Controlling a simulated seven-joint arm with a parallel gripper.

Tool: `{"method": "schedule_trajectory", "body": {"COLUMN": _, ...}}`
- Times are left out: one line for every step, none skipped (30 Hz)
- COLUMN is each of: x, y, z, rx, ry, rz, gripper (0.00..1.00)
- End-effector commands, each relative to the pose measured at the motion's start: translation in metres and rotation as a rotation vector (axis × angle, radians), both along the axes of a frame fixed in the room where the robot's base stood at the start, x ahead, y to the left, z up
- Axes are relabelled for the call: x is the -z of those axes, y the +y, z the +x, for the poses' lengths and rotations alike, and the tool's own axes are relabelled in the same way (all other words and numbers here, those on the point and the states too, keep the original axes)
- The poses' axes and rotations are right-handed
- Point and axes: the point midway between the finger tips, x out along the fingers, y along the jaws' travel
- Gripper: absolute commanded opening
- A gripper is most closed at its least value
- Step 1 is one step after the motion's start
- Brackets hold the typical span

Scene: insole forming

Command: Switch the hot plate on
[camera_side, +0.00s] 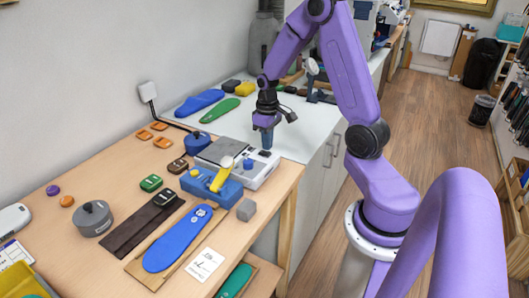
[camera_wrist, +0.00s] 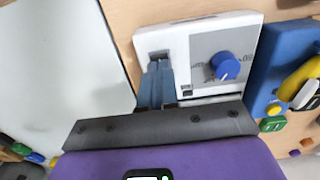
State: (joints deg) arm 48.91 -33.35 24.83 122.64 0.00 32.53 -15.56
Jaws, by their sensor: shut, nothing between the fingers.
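The hot plate is a white box with a grey top plate (camera_side: 222,151) at the table's far right in the side view. In the wrist view its white front panel (camera_wrist: 180,48) carries a blue knob (camera_wrist: 225,66) with a white mark, set in a grey field. A small dark switch (camera_wrist: 158,54) sits left of the knob, partly hidden by my fingertips. My gripper (camera_side: 267,147) points down over the panel's right end, empty, its fingers shut. The fingertips (camera_wrist: 157,66) are at the switch; I cannot tell whether they touch it or whether it is on.
A blue clamp block with a yellow lever (camera_side: 222,176) stands right beside the hot plate. A grey cube (camera_side: 246,210) and a blue insole (camera_side: 178,240) lie nearer the front. A white counter (camera_side: 310,128) behind holds more insoles. The table edge is close on the right.

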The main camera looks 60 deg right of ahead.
Motion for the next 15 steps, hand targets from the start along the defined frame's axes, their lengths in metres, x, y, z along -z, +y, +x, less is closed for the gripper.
{"method": "schedule_trajectory", "body": {"x": 0.0000, "y": 0.0000, "z": 0.0000, "rx": 0.000, "ry": 0.000, "rz": 0.000, "gripper": 0.00}}
{"method": "schedule_trajectory", "body": {"x": 0.0000, "y": 0.0000, "z": 0.0000, "rx": 0.000, "ry": 0.000, "rz": 0.000, "gripper": 0.00}}
{"method": "schedule_trajectory", "body": {"x": 0.0000, "y": 0.0000, "z": 0.0000, "rx": 0.000, "ry": 0.000, "rz": 0.000, "gripper": 0.00}}
{"method": "schedule_trajectory", "body": {"x": 0.0001, "y": 0.0000, "z": 0.0000, "rx": 0.000, "ry": 0.000, "rz": 0.000, "gripper": 0.00}}
{"method": "schedule_trajectory", "body": {"x": 0.0003, "y": 0.0000, "z": 0.0000, "rx": 0.000, "ry": 0.000, "rz": 0.000, "gripper": 0.00}}
{"method": "schedule_trajectory", "body": {"x": 0.0006, "y": 0.0000, "z": 0.0000, "rx": 0.000, "ry": 0.000, "rz": 0.000, "gripper": 0.00}}
{"method": "schedule_trajectory", "body": {"x": 0.0009, "y": 0.0000, "z": 0.0000, "rx": 0.000, "ry": 0.000, "rz": 0.000, "gripper": 0.00}}
{"method": "schedule_trajectory", "body": {"x": 0.0013, "y": 0.0000, "z": 0.0000, "rx": 0.000, "ry": 0.000, "rz": 0.000, "gripper": 0.00}}
{"method": "schedule_trajectory", "body": {"x": 0.0019, "y": 0.0000, "z": 0.0000, "rx": 0.000, "ry": 0.000, "rz": 0.000, "gripper": 0.00}}
{"method": "schedule_trajectory", "body": {"x": 0.0022, "y": 0.0000, "z": 0.0000, "rx": 0.000, "ry": 0.000, "rz": 0.000, "gripper": 0.00}}
{"method": "schedule_trajectory", "body": {"x": 0.0026, "y": 0.0000, "z": 0.0001, "rx": 0.000, "ry": 0.000, "rz": 0.000, "gripper": 0.00}}
{"method": "schedule_trajectory", "body": {"x": 0.0031, "y": 0.0000, "z": 0.0001, "rx": 0.000, "ry": 0.000, "rz": 0.000, "gripper": 0.00}}
{"method": "schedule_trajectory", "body": {"x": 0.0035, "y": 0.0000, "z": 0.0001, "rx": 0.000, "ry": 0.000, "rz": 0.000, "gripper": 0.00}}
{"method": "schedule_trajectory", "body": {"x": 0.0039, "y": 0.0000, "z": 0.0001, "rx": 0.000, "ry": 0.000, "rz": 0.000, "gripper": 0.00}}
{"method": "schedule_trajectory", "body": {"x": 0.0044, "y": 0.0000, "z": 0.0000, "rx": 0.000, "ry": 0.000, "rz": 0.000, "gripper": 0.00}}
